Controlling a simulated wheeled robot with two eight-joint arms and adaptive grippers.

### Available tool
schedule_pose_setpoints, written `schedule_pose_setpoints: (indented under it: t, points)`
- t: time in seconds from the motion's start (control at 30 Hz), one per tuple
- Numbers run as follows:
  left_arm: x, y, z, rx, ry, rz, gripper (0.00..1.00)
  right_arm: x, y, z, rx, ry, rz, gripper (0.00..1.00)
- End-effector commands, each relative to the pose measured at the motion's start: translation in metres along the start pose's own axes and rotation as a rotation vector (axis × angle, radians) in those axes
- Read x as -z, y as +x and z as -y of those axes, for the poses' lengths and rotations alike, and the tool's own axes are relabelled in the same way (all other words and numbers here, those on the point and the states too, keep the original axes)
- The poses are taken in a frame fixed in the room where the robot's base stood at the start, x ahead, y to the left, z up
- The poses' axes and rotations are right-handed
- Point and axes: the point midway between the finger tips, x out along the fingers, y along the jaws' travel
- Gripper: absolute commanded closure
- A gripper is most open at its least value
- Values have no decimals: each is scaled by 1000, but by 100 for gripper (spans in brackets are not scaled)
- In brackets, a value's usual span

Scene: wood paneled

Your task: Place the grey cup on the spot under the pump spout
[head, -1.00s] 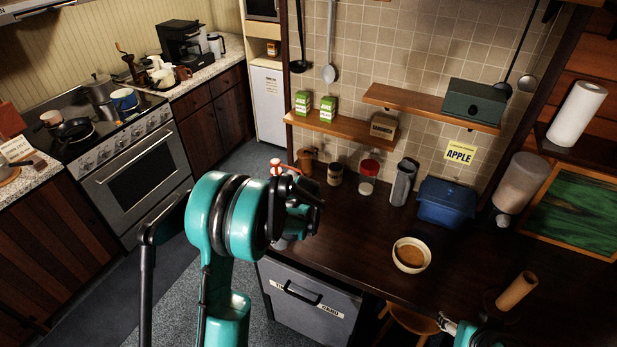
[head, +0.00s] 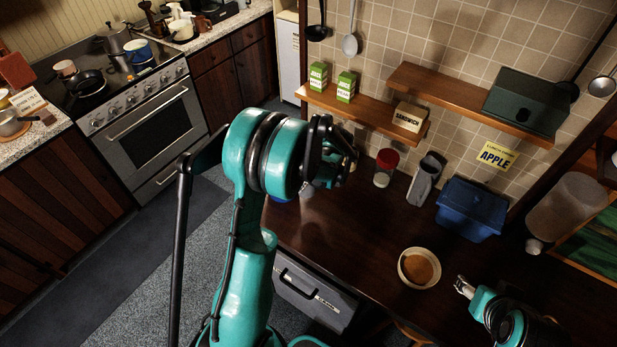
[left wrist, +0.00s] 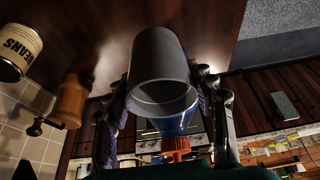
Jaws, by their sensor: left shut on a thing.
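In the left wrist view, which looks upside down, the grey cup (left wrist: 160,75) sits between the two fingers of my left gripper (left wrist: 163,100), which is shut on it. Its mouth faces the bottom of that picture. Behind the cup is a blue bottle (left wrist: 178,124) with a red pump top (left wrist: 176,146); the cup covers much of it, and the spout and the spot under it cannot be made out. In the head view my left gripper (head: 335,160) is over the counter's left part, and my arm hides the cup. My right gripper (head: 464,287) is right of a bowl.
The dark wooden counter (head: 350,235) holds a bowl (head: 419,268), a red-lidded jar (head: 385,167), a grey container (head: 424,180) and a blue bin (head: 470,209). A beans can (left wrist: 19,50) and wooden grinder (left wrist: 70,101) stand near the cup. Shelves (head: 365,108) hang above.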

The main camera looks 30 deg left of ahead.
Motion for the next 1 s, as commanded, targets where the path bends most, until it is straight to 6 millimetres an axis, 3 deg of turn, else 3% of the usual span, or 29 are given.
schedule_pose_setpoints:
  t: [0.37,1.0]
  points:
    - [-6,13,0,0,0,0,76,-5,7,0,0,0,0,45]
    - [-30,72,0,0,-1,1,76,-33,46,0,0,0,0,45]
